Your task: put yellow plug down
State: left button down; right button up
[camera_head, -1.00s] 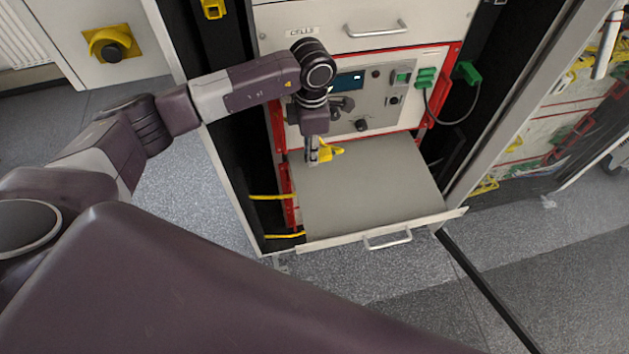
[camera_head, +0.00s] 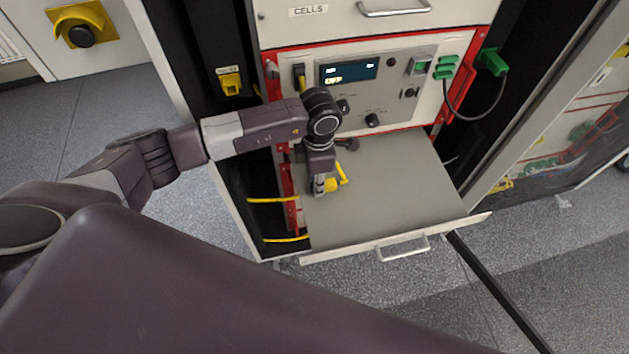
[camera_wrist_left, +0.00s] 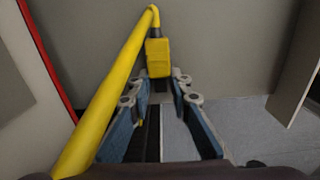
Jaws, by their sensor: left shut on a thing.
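My left gripper (camera_head: 322,187) is over the left part of a pulled-out grey shelf (camera_head: 400,198), with its fingers pointing down. It is shut on the yellow plug (camera_head: 335,185), which shows at its fingertips. In the left wrist view the plug (camera_wrist_left: 158,58) is a yellow block at the tips of the gripper (camera_wrist_left: 160,80), with a thick yellow cable running from its far end back along the left. I cannot tell whether the plug touches the shelf. My right gripper is not in view.
Behind the shelf stands a red-framed panel (camera_head: 375,100) with a lit display and knobs. Green plugs (camera_head: 492,62) with a dark cable are at its right. The shelf's middle and right are clear, up to its front handle (camera_head: 403,248).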

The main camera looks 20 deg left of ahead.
pick_arm(q)
jog(key=shift+s, duration=0.1)
jog(key=shift+s+d+r, duration=0.1)
jog(key=shift+s+d, duration=0.05)
jog(key=c, duration=1.8)
grip_release()
jog(key=shift+f, duration=0.2)
jog(key=shift+o, duration=0.2)
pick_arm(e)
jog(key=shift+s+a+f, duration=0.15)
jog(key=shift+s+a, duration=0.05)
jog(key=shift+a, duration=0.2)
pick_arm(q)
jog(key=shift+r, duration=0.1)
